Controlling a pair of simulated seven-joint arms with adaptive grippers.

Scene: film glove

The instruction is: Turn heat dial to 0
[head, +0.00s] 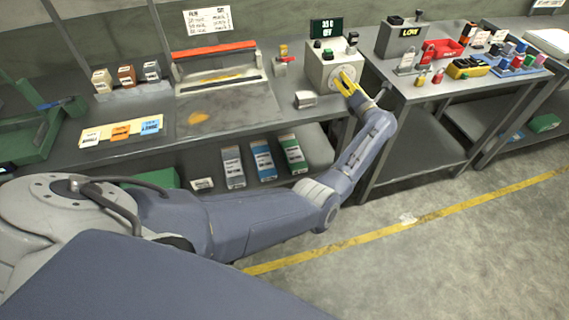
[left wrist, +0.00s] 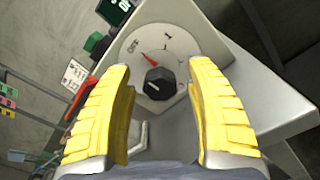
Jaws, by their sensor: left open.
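The heat dial is a black knob (left wrist: 159,83) on a round light-grey plate (left wrist: 183,45) with a small red mark and dark scale marks. The plate is on the front of a grey control box (head: 322,68). My left gripper (head: 347,82) has yellow fingers and is at the box front, in front of the dial. In the left wrist view its fingers (left wrist: 160,105) are open, one on each side of the knob and apart from it. The knob is mostly hidden by the fingers in the head view. A display (head: 327,28) above the box reads "35 C OFF". My right gripper is not in view.
The box stands on a grey bench with a red-barred sealer (head: 214,48) to its left. A small grey block (head: 305,99) lies near the bench edge. A second table (head: 468,88) with locks and a red bin stands to the right.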

